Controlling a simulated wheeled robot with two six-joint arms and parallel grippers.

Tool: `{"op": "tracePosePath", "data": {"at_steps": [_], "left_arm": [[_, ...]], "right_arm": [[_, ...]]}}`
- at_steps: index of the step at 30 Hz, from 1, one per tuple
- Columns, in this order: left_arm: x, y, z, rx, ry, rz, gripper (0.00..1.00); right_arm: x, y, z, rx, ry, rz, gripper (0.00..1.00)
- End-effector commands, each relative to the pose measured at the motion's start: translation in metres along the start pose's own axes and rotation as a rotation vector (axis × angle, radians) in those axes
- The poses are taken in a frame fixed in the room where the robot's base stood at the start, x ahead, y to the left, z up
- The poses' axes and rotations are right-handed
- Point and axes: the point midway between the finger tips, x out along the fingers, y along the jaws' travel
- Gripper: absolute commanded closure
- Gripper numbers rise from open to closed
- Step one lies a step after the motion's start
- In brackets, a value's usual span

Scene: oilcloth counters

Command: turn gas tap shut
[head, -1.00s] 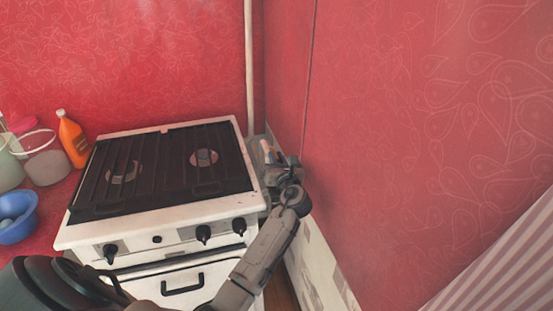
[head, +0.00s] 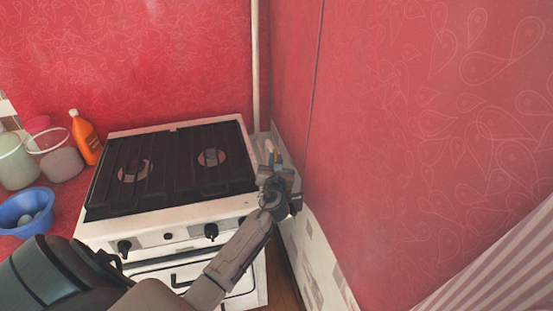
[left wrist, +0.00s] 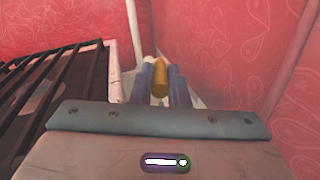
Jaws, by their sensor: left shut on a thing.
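The gas tap shows as a brass-yellow handle (left wrist: 160,76) between the blue fingers of my left gripper in the left wrist view. It sits in the narrow gap between the stove and the right wall, near the white pipe (head: 255,65). My left gripper (head: 273,158) is shut on the handle, with a finger on each side. In the head view the tap is mostly hidden by the gripper, so its exact angle is hard to tell. My right gripper is not in view.
The white stove (head: 120,232) with dark grates stands just left of my left gripper. The red wall (head: 370,130) is close on the right. An orange bottle (head: 87,140) and a blue bowl (head: 15,213) are on the red counter at the left.

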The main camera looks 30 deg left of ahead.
Motion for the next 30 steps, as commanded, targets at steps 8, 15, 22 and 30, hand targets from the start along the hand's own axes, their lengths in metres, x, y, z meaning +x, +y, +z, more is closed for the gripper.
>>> {"op": "tracePosePath", "data": {"at_steps": [8,15,22,30], "left_arm": [[0.0,0.0,0.0,0.0,-0.001,0.0,0.64],[-0.001,0.0,0.0,0.0,0.0,0.001,0.64],[-0.031,-0.001,-0.002,-0.002,0.002,0.0,0.64],[-0.084,-0.001,-0.002,-0.001,0.001,0.001,0.64]], "right_arm": [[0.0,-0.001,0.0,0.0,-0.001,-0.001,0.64],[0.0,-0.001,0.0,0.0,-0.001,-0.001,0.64],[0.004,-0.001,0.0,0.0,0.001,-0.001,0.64],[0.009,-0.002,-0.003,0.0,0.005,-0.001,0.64]]}}
